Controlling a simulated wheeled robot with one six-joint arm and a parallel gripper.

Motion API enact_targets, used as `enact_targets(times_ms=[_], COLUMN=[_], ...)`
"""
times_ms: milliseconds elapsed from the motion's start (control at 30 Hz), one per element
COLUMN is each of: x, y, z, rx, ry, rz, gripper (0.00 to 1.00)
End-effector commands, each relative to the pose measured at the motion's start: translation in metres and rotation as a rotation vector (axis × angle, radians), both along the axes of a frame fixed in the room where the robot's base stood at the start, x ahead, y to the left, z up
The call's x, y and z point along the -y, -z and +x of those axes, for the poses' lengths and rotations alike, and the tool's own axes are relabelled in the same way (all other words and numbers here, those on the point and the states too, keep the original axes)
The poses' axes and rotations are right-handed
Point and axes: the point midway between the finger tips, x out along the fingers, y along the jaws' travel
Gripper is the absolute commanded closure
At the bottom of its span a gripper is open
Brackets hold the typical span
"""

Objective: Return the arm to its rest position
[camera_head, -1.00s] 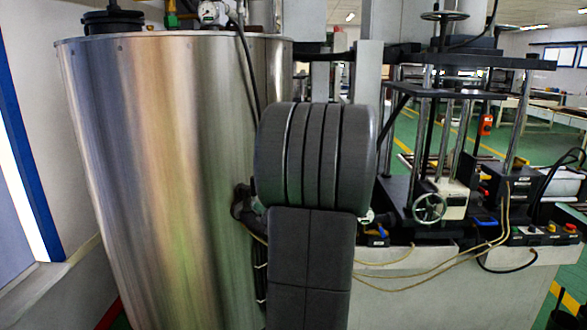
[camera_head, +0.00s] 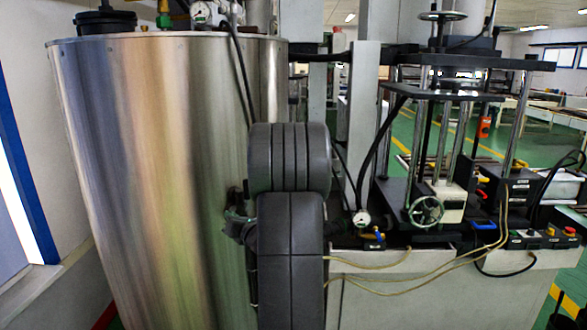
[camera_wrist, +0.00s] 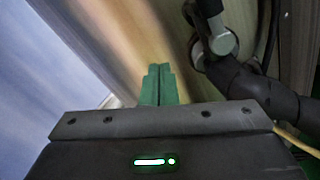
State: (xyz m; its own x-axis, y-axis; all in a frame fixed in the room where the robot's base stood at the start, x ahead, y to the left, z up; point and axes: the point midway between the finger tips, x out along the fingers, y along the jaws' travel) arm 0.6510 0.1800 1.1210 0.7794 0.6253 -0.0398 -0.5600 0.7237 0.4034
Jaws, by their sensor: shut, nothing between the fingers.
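My arm shows in the head view as dark grey links, a ribbed round joint above a long link, in front of the steel tank (camera_head: 150,170). My gripper is hidden in the head view. In the wrist view my gripper (camera_wrist: 158,68) shows its two green fingers side by side and shut, with nothing between them. The fingers point toward the tank's shiny wall (camera_wrist: 125,30), and I cannot tell the gap to it. A valve with dark pipe (camera_wrist: 225,50) is right of the fingers.
A press machine (camera_head: 460,130) with a handwheel (camera_head: 426,211) and a pressure gauge (camera_head: 361,218) stands right of my arm. Loose cables (camera_head: 410,270) hang across its front. A control panel with buttons (camera_head: 545,235) is at the right. Green floor shows behind.

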Motion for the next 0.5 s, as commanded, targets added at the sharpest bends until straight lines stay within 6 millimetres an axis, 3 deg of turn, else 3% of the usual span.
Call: enact_targets(times_ms=[500], x=[0.004], y=[0.031], z=[0.003], rx=[0.260], ry=[0.001], rz=[-0.337], gripper=[1.00])
